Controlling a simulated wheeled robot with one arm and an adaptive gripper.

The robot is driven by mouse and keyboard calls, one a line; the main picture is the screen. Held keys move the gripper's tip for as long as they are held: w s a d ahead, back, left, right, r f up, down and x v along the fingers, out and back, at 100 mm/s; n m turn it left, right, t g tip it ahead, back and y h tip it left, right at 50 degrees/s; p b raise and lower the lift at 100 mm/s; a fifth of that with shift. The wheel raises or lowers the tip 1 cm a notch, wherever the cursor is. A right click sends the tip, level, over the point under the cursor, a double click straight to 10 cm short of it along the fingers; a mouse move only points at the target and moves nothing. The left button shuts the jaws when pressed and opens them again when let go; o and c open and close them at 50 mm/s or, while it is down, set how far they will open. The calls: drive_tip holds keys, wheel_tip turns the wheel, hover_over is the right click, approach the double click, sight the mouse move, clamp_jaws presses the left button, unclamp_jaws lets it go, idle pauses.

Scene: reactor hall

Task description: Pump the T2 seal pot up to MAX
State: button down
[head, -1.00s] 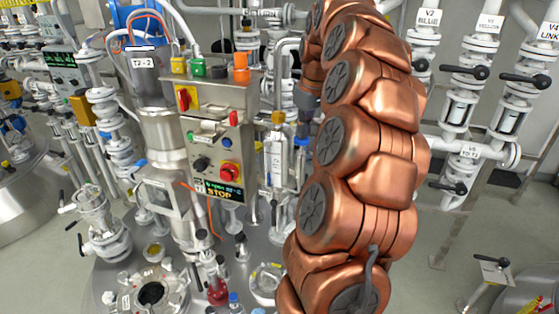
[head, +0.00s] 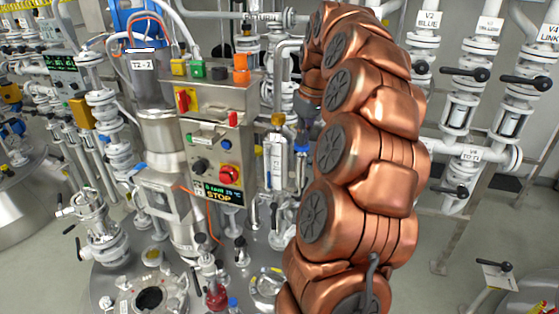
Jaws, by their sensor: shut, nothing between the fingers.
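The T2 label (head: 142,65) is on the grey reactor drive column. What looks like the seal pot (head: 277,160) is a slim upright vessel with a pale scale strip and a brass-coloured cap, right of the control box. Its liquid level and MAX mark are too small to read. A blue-topped fitting (head: 301,149) stands just right of it; I cannot tell if this is the pump. My gripper (head: 304,133) points down just above this blue top, shut and empty. It is small and dark, and I cannot tell whether it touches the top. My copper arm hides what lies behind it.
The control box (head: 212,135) left of the pot carries a red knob, several buttons and a display reading STOP. Glass fittings and flanges (head: 150,297) crowd the reactor lid below. Valve pipes labelled V2 (head: 428,20) and V4 stand at the right. Floor shows at lower right.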

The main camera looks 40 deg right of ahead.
drive_tip(key=shift+r+p, duration=0.5)
drive_tip(key=shift+r, duration=1.15)
drive_tip(key=shift+f, duration=0.15)
drive_tip(key=shift+f+b, duration=1.4)
drive_tip(key=shift+f, duration=0.5)
drive_tip(key=shift+r, duration=0.15)
drive_tip(key=shift+r+p, duration=0.85)
drive_tip(key=shift+r, duration=1.05)
drive_tip(key=shift+f, duration=0.2)
